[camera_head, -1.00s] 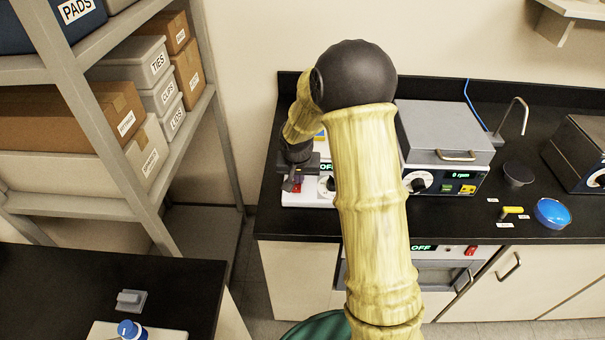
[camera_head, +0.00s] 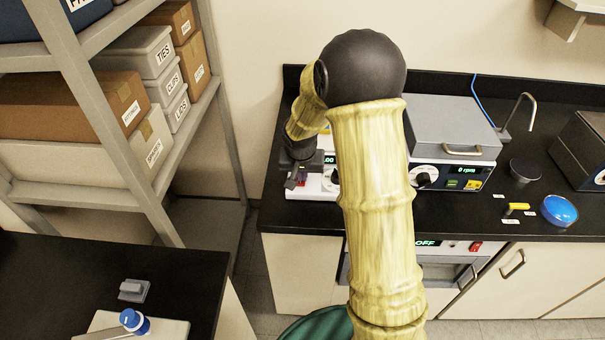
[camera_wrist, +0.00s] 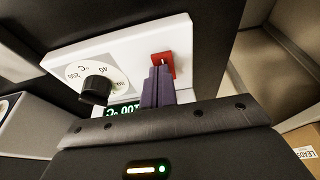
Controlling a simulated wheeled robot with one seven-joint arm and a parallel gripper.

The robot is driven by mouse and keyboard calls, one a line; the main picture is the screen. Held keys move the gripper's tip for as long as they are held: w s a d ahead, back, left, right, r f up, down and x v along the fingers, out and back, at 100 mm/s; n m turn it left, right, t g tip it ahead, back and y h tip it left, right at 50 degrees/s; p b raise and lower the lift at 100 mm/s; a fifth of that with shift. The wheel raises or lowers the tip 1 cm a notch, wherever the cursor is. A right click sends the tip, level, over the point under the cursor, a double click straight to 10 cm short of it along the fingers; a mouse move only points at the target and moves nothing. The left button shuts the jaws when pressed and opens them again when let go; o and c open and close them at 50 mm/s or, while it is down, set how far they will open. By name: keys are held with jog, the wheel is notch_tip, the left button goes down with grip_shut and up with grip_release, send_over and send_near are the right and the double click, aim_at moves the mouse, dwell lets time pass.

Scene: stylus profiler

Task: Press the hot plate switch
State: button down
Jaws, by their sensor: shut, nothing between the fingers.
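The white hot plate (camera_head: 318,189) stands on the black counter, mostly hidden behind my arm in the head view. In the wrist view its front panel (camera_wrist: 125,50) shows upside down, with a black knob (camera_wrist: 95,88), a lit green display (camera_wrist: 122,110) partly covered by my gripper, and a red rocker switch (camera_wrist: 163,63). My gripper (camera_wrist: 158,80) is shut and empty, its fingertips at the red switch, overlapping it. Whether they touch it I cannot tell. In the head view my gripper (camera_head: 292,181) is at the hot plate's left front.
A grey-lidded stirrer-like device (camera_head: 450,135) reading 0 rpm stands right of my arm. A blue dish (camera_head: 559,210) and a yellow-handled item (camera_head: 517,207) lie farther right. A shelf rack (camera_head: 120,150) with boxes is on the left. Below the counter is an oven-like unit (camera_head: 455,247).

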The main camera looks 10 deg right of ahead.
notch_tip(320, 180, up, 4)
jog(key=p, duration=0.2)
jog(key=shift+p, duration=0.4)
jog(key=s+b+v, duration=0.1)
jog(key=v, duration=0.9)
jog(key=shift+w+a+f, duration=0.15)
jog(key=shift+w, duration=0.1)
jog(key=shift+w+a+b, duration=0.1)
jog(key=shift+w+b, duration=0.45)
jog(key=shift+w, duration=0.1)
jog(key=p+x, duration=0.2)
jog(key=x, duration=1.1)
jog(key=shift+f, duration=0.35)
